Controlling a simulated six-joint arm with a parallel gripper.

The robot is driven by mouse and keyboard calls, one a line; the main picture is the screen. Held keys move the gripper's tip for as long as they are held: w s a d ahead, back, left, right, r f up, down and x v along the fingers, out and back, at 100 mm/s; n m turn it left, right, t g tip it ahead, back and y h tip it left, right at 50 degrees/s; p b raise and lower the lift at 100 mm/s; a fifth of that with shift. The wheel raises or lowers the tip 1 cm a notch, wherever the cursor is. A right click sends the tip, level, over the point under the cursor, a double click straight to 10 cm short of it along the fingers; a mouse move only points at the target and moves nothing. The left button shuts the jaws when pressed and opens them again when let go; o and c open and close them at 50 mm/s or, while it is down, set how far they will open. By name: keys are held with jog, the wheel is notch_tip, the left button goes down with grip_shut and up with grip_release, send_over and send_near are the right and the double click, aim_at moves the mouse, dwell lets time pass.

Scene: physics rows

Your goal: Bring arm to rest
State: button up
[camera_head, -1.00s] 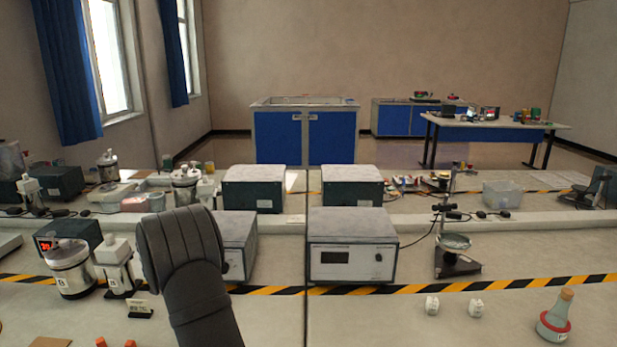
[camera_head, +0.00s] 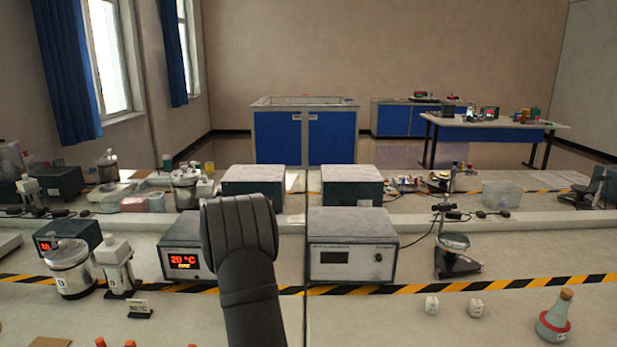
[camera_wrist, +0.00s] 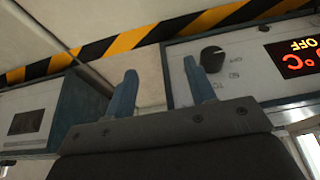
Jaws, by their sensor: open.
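My gripper shows in the wrist view (camera_wrist: 160,90), with its two blue fingers apart and nothing between them. Beyond the fingers, that view shows pale bench top, a striped tape line and two instrument boxes. In the head view my dark arm rises from the bottom edge, left of centre, in front of the bench. The gripper's fingers are hidden there behind the arm. The arm covers part of a box with a lit red display reading 20 °C (camera_head: 183,260).
A grey box with a dark display (camera_head: 350,250) stands just right of my arm. Metal and white vessels (camera_head: 70,270) stand left. A stoppered flask (camera_head: 554,318) and two small white blocks (camera_head: 432,305) are at right. Yellow-black tape (camera_head: 540,284) crosses the bench.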

jog(key=w+d+m+h, duration=0.1)
jog(key=d+m, duration=0.4)
jog(key=d, duration=2.1)
jog(key=shift+w+d+h, duration=0.15)
jog(key=shift+w+h, duration=0.25)
jog(key=shift+w, duration=0.05)
